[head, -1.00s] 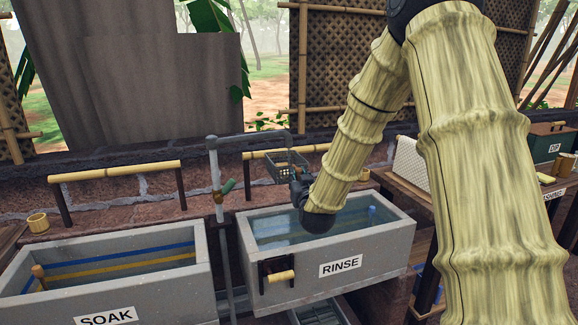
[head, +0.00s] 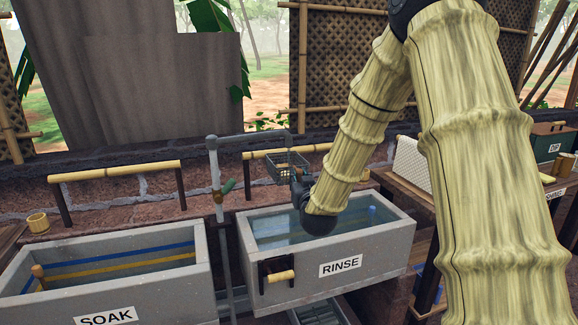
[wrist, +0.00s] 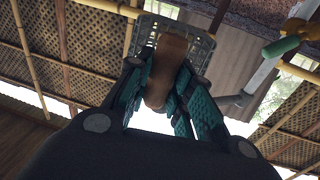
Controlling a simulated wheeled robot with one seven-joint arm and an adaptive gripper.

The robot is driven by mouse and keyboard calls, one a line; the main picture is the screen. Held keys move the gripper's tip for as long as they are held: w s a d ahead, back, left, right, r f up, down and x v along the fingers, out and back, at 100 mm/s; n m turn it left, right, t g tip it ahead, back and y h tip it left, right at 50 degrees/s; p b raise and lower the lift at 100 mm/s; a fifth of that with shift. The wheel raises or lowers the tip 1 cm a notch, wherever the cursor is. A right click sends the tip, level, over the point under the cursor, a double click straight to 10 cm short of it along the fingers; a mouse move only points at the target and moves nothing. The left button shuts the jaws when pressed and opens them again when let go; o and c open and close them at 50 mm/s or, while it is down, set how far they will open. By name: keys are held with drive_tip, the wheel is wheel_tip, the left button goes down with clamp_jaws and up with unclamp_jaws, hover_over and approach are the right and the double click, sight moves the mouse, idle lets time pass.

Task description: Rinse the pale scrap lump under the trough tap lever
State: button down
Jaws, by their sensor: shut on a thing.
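My gripper (wrist: 162,92) points upward in the wrist view, its teal pads shut on a tan-brown lump (wrist: 170,52). The lump looks darker than pale in this shade. In the head view my gripper (head: 299,186) shows as a small dark shape above the rinse trough (head: 385,247), at its back left; the lump cannot be made out there. The green tap lever (head: 228,187) is on the grey pipe, left of my gripper. It also shows at upper right in the wrist view (wrist: 281,47). I cannot see any water running from the pipe.
A grey mesh basket (head: 287,168) is behind my gripper, under the bent pipe (head: 250,137). The soak trough (head: 200,262) stands to the left. Bamboo rails (head: 115,172) run behind the troughs. A table with a white ridged board (head: 411,162) is at right.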

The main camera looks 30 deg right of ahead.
drive_tip(key=d+v, duration=0.1)
drive_tip(key=v, duration=1.2)
drive_tip(key=shift+s+b, duration=0.35)
drive_tip(key=shift+s, duration=0.15)
drive_tip(key=shift+a, duration=0.15)
